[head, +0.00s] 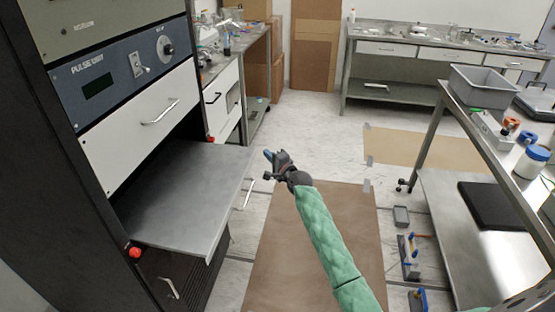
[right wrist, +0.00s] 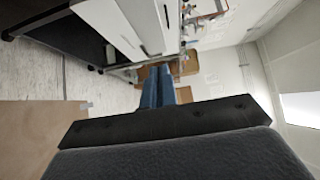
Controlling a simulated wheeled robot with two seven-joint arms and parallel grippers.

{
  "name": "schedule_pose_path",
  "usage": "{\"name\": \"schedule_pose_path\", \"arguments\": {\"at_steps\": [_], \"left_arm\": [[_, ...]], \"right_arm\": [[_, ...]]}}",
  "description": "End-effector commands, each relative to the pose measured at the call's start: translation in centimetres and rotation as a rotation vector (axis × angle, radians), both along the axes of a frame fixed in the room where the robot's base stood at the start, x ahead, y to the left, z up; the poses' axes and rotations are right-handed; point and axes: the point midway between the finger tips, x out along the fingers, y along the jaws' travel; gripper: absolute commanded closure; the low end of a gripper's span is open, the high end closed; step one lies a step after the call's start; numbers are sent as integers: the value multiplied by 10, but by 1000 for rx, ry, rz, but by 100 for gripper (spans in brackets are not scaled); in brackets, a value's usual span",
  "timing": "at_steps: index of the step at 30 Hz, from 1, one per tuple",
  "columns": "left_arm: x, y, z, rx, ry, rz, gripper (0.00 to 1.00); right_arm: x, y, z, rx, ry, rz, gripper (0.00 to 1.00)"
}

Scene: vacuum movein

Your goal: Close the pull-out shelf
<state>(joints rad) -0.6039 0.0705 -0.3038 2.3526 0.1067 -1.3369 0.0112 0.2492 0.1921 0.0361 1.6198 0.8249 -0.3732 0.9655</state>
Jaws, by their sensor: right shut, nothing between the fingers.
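The pull-out shelf (head: 190,187) is a flat grey metal tray that sticks out of the dark equipment rack (head: 50,170) on the left in the head view. A metal handle (head: 244,193) is on its front side. My right gripper (head: 268,155) is just right of the shelf's outer edge, near its far corner, with a visible gap to it in the picture. In the right wrist view its blue fingers (right wrist: 158,88) are together and empty. Whether it touches the shelf cannot be told. My left gripper is not in view.
A white drawer front (head: 140,118) and a pulse unit panel (head: 115,75) are above the shelf. A steel cart (head: 480,190) with a grey bin (head: 488,87) stands at right. Brown floor mats (head: 300,240) cover the aisle. Benches (head: 390,92) line the back.

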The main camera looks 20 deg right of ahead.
Motion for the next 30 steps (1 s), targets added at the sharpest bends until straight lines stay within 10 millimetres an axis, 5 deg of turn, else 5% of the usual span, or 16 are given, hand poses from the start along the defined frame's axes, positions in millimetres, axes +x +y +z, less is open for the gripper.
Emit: {"name": "schedule_pose_path", "arguments": {"at_steps": [7, 23, 30], "left_arm": [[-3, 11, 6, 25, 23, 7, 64], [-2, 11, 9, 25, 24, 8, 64], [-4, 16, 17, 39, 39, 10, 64]], "right_arm": [[12, 18, 1, 1, 0, -1, 100], [16, 24, 1, 0, 0, -1, 100], [37, 56, 3, 4, 0, 1, 100]]}}
